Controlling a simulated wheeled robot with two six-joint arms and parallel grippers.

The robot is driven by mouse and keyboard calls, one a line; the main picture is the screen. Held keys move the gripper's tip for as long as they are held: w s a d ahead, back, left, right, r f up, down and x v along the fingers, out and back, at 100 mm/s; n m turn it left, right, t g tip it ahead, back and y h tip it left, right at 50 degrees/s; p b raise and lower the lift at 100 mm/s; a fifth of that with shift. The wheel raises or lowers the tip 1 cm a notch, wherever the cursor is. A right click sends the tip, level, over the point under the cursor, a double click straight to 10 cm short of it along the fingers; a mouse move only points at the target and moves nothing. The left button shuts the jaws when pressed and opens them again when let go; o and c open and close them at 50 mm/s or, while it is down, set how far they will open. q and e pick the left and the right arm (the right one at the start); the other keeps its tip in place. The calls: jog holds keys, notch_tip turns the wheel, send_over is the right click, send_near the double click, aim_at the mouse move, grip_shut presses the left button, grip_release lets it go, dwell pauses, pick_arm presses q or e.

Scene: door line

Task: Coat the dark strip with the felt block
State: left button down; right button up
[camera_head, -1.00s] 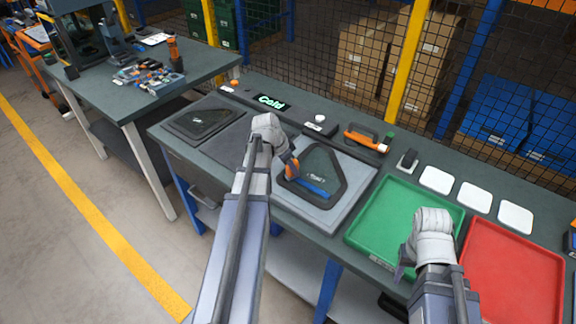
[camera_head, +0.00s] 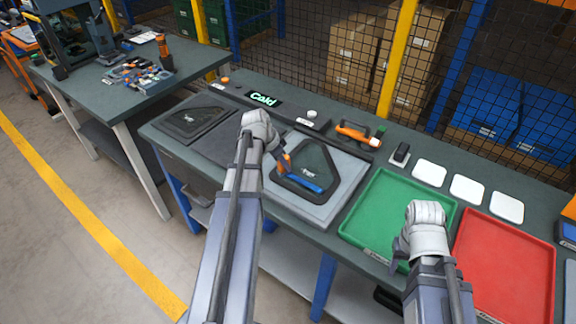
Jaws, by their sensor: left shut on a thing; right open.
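A dark-rimmed panel (camera_head: 312,160) with rounded corners lies on a grey pad (camera_head: 335,199). A bright blue band (camera_head: 303,183) runs along the panel's near edge; I cannot tell whether this is the strip's coated part. My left gripper (camera_head: 284,164) is shut on a small orange-and-dark thing (camera_head: 286,162), apparently the felt block, at the band's left end. Contact with the panel is too small to make out.
A red tray (camera_head: 502,295) stands right of the green one. White squares (camera_head: 468,188), a small dark block (camera_head: 401,152) and an orange-handled tool (camera_head: 357,134) line the back. Another dark panel (camera_head: 195,118) lies left. A display (camera_head: 263,99) reads "Cold". Wire mesh closes off behind.

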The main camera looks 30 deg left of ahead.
pick_arm(q)
jog(key=shift+a, duration=0.8)
jog(key=shift+w+r+p, duration=0.1)
jog(key=shift+r+p, duration=0.35)
jog(key=shift+p, duration=0.1)
pick_arm(e)
jog(key=shift+r, duration=0.5)
pick_arm(q)
notch_tip(320, 180, up, 5)
jog(key=p, duration=0.5)
pick_arm(e)
notch_tip(320, 180, up, 5)
jog(key=shift+f, duration=0.1)
pick_arm(q)
notch_tip(320, 180, up, 3)
jog(key=p, duration=0.3)
pick_arm(e)
notch_tip(320, 180, up, 3)
jog(key=shift+r, duration=0.1)
